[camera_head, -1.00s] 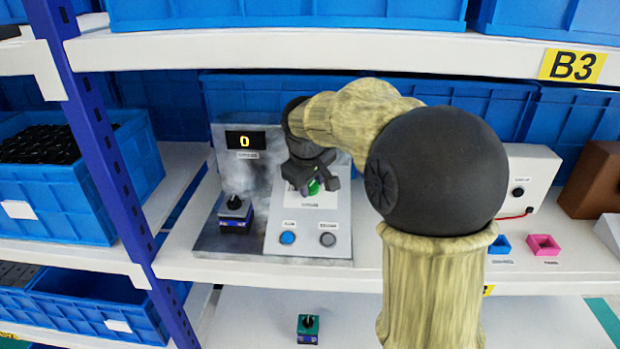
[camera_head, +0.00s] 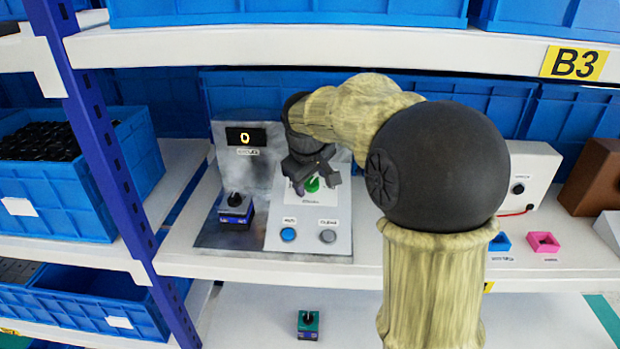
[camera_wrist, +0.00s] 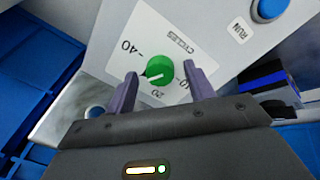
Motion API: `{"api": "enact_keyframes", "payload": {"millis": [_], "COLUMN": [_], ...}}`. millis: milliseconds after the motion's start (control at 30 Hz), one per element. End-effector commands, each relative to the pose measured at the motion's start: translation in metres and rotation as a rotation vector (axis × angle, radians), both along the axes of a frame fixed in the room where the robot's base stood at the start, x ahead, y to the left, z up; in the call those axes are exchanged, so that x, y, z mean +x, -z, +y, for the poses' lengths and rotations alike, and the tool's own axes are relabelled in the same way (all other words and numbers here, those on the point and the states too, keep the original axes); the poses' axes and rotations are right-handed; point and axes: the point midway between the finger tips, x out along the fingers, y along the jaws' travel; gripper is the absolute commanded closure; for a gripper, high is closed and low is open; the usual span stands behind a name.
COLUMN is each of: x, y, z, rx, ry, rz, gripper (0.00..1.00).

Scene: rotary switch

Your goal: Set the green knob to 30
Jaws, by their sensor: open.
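The green knob (camera_head: 312,185) sits on a white dial plate on a sloped panel in the head view. It also shows in the wrist view (camera_wrist: 160,70), with a pale pointer line angled toward the lower left there, between the 40 and 20 marks. The dial prints 40, 20, a partly covered 10 and the word CYCLES. My gripper (camera_wrist: 160,74) is open, one finger on each side of the knob with gaps visible. It hangs over the knob in the head view (camera_head: 315,180). A display (camera_head: 246,138) reads 0.
A blue button (camera_head: 288,235) and a grey button (camera_head: 328,236) lie below the knob. A black-topped switch block (camera_head: 235,210) stands to the left. A blue shelf post (camera_head: 110,175) rises further left. The upper shelf (camera_head: 300,45) is overhead.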

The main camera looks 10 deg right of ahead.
Motion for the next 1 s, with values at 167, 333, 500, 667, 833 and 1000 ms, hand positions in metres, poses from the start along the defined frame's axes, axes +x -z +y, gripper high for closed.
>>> {"api": "enact_keyframes", "payload": {"millis": [167, 333, 500, 667, 833, 1000], "x": [-0.007, -0.031, -0.062, -0.09, -0.114, -0.122], "y": [-0.019, -0.024, -0.024, -0.024, -0.025, -0.025], "z": [0.004, 0.014, 0.025, 0.036, 0.045, 0.047], "rx": [-0.001, 0.0, -0.001, -0.001, 0.001, 0.0], "ry": [-0.002, -0.005, -0.005, -0.004, -0.003, 0.001], "rz": [-0.006, -0.004, -0.003, -0.005, -0.004, -0.002], "gripper": [0.47, 0.47, 0.47, 0.47, 0.47, 0.47]}}
